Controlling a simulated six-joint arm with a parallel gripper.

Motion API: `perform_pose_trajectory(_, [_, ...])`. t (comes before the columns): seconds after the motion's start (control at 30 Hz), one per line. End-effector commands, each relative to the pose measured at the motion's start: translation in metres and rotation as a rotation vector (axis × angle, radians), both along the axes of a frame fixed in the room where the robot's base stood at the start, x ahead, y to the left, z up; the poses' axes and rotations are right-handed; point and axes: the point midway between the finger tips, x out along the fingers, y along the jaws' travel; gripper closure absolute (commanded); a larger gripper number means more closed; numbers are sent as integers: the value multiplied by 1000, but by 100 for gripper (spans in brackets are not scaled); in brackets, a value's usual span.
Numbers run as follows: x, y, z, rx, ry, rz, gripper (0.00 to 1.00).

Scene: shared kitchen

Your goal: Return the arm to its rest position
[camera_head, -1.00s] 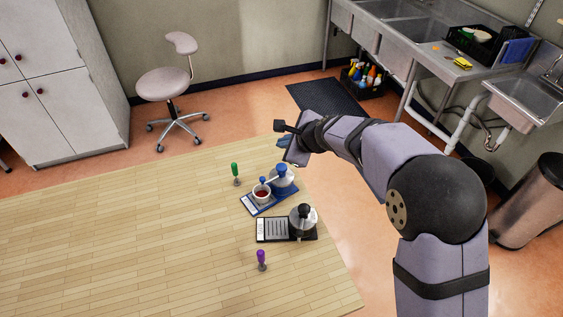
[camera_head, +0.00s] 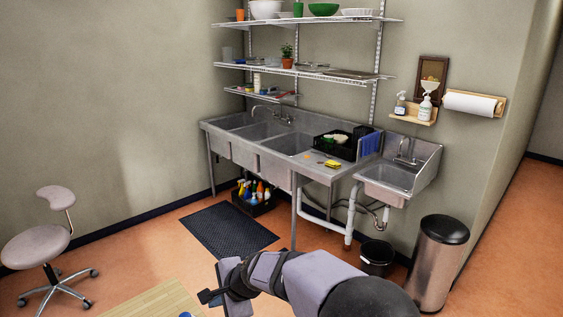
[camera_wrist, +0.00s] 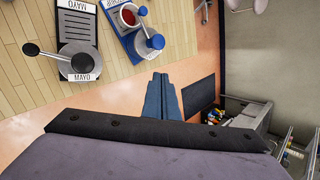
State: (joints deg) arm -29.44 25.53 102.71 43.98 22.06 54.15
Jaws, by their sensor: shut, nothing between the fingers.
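My gripper shows in the wrist view (camera_wrist: 161,97) with its two blue fingers together and nothing between them. It hangs beyond the table edge, over the orange floor. In the head view my arm (camera_head: 290,275) reaches in from the bottom, and the dark wrist part shows at its left end; the fingers cannot be made out there. The wooden table (camera_head: 165,300) shows only as a corner at the bottom of the head view.
In the wrist view, a mayo station with a pump lid (camera_wrist: 82,65) and a cup of red sauce (camera_wrist: 129,16) beside a blue-lidded container (camera_wrist: 148,42) stand on the table. The steel sink (camera_head: 290,145), stool (camera_head: 35,245) and trash bin (camera_head: 440,260) stand around open floor.

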Motion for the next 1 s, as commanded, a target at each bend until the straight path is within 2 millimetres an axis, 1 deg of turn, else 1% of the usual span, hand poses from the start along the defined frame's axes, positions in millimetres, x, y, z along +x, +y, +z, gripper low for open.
perform_pose_trajectory(0.03, [-7, -32, -1, -67, -22, 54, 100])
perform_pose_trajectory(0.07, [-13, -51, -4, -111, -34, 97, 100])
perform_pose_trajectory(0.1, [-23, -76, -7, -170, -46, 157, 100])
perform_pose_trajectory(0.17, [-40, -113, -13, -259, -59, 253, 100])
perform_pose_trajectory(0.2, [-53, -137, -17, -314, -62, 318, 100])
perform_pose_trajectory(0.27, [-75, -171, -23, -394, -62, 417, 100])
perform_pose_trajectory(0.3, [-91, -193, -27, -442, -57, 484, 100])
perform_pose_trajectory(0.37, [-114, -223, -32, -505, -47, 581, 100])
perform_pose_trajectory(0.4, [-130, -241, -35, -542, -36, 643, 100])
perform_pose_trajectory(0.47, [-153, -265, -40, -588, -20, 732, 100])
perform_pose_trajectory(0.5, [-168, -279, -43, -613, -6, 785, 100])
perform_pose_trajectory(0.6, [-199, -305, -48, -658, 21, 900, 100])
perform_pose_trajectory(0.73, [-225, -325, -52, -687, 46, 996, 100])
perform_pose_trajectory(0.83, [-234, -332, -54, -696, 55, 1032, 100])
perform_pose_trajectory(1.0, [-236, -333, -54, -699, 58, 1044, 100])
